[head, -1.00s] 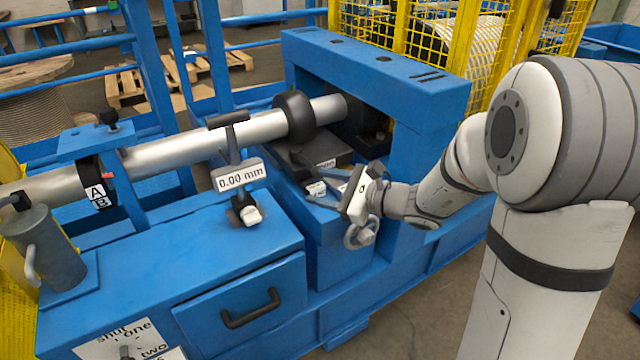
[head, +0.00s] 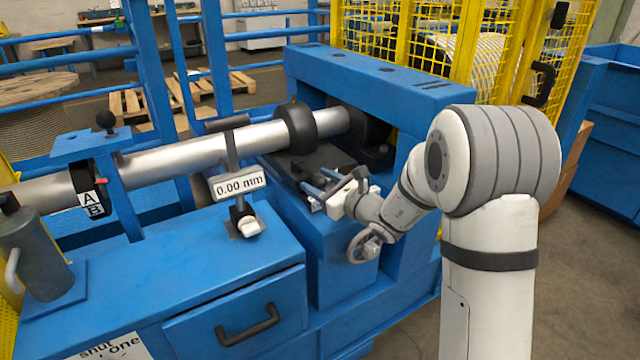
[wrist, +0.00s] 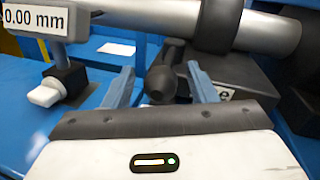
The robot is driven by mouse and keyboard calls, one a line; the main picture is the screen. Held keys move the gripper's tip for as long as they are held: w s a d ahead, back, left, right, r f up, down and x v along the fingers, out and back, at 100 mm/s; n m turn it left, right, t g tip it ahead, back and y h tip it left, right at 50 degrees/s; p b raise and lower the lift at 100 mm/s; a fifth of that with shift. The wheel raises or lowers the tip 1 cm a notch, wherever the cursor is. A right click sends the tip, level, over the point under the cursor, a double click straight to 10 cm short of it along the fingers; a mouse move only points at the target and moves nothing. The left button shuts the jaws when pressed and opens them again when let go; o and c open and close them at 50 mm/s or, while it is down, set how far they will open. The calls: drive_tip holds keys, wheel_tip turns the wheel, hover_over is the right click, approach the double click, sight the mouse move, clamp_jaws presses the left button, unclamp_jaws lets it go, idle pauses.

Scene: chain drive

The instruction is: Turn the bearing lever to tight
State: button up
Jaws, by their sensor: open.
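The bearing lever shows in the wrist view as a dark round knob (wrist: 161,84) on a short dark arm. It sits between the two blue-grey fingers of my gripper (wrist: 158,85), which are apart with a visible gap on each side of the knob. In the head view my gripper (head: 318,187) reaches in low beside the dark bearing block (head: 322,158), under the shaft.
A silver shaft (head: 185,150) with a black collar (head: 296,126) runs above the block. A gauge reading 0.00 mm (head: 239,185) stands to the left. A blue frame (head: 385,80) arches over the block, and a grey handwheel (head: 365,245) sits just below my gripper.

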drive_tip(key=shift+c, duration=0.2)
clamp_jaws()
idle(0.4)
